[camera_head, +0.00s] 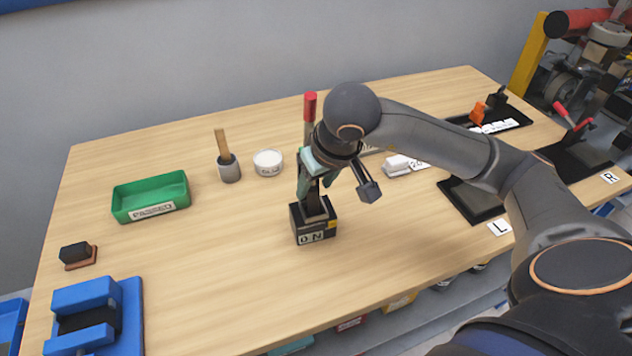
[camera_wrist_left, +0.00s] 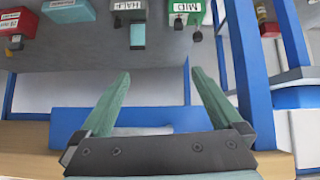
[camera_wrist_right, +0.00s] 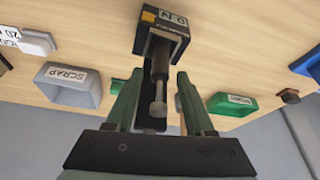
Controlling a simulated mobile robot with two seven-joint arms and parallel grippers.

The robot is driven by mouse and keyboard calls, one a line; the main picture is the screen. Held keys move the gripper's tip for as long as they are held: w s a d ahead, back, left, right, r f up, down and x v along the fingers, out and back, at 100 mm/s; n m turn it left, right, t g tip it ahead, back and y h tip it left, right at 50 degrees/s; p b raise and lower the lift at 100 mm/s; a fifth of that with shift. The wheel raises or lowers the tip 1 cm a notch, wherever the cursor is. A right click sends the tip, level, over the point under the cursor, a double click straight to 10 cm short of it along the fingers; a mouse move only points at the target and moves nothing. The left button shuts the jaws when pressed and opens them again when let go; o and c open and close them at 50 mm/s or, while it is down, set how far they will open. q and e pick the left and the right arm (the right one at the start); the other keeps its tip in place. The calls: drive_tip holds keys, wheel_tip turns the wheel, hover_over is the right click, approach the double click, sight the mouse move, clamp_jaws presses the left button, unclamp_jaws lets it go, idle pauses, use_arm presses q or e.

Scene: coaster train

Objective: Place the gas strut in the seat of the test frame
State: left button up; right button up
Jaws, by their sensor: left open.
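The test frame (camera_head: 314,222) is a dark block with a "0 N" label and a yellow patch, upright on the middle of the table. It also shows in the right wrist view (camera_wrist_right: 174,22). The gas strut (camera_wrist_right: 158,72), a dark body with a grey rounded end, stands in the frame's seat. My right gripper (camera_wrist_right: 159,78) is around the strut, its green fingers spread with a gap on each side. In the head view the right gripper (camera_head: 316,190) hides most of the strut. My left gripper (camera_wrist_left: 159,80) is open and empty, near blue posts; it is outside the head view.
A green tray (camera_head: 151,197), a grey brush pot (camera_head: 229,170) and a white tub (camera_head: 268,162) stand left of the frame. A blue fixture (camera_head: 132,318) is at the front left. A scrap tray (camera_wrist_right: 73,96) shows behind. The table's front middle is clear.

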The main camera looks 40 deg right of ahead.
drive_tip(key=shift+r+p, duration=0.3)
drive_tip(key=shift+r, duration=0.1)
drive_tip(key=v, duration=1.1)
drive_tip(key=shift+s+r, duration=0.15)
drive_tip(key=shift+r, duration=0.15)
